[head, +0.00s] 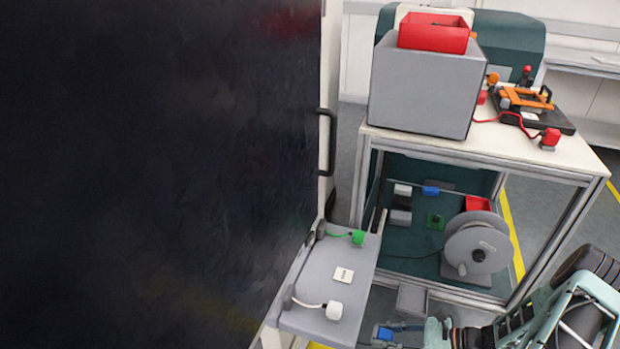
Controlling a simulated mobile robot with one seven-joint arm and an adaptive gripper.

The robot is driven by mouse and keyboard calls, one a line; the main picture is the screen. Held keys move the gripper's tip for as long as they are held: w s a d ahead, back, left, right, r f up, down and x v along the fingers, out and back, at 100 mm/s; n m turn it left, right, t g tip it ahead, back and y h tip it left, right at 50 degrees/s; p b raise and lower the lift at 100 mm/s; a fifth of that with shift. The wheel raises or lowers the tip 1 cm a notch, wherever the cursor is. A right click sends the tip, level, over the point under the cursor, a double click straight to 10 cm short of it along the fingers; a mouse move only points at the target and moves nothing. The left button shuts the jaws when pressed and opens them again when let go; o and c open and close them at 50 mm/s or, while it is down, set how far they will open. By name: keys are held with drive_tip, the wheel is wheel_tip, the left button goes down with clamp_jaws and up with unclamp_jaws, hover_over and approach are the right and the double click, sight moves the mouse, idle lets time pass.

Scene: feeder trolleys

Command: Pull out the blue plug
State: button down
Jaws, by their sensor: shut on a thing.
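A blue plug (383,333) shows at the bottom of the head view, at the tips of my gripper (398,328). My gripper reaches in from the lower right and is shut on the plug. The plug is just right of the grey trolley shelf (312,318), and I see no socket directly around it. The lower part of the plug and any cable from it are hard to make out. A blue block (431,190) sits on the dark panel inside the trolley frame, beyond my gripper.
A green plug (358,237) and a white plug (334,311) lie on the grey shelf with short cables. A large grey reel (478,244) stands inside the frame. A large dark panel (160,170) fills the left. A red bin (434,36) tops a grey box.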

drive_tip(key=shift+w+d+b, duration=3.2)
drive_tip(key=shift+w+d, duration=4.75)
drive_tip(key=shift+w, duration=0.15)
drive_tip(key=shift+a+f, duration=0.1)
drive_tip(key=shift+f, duration=0.1)
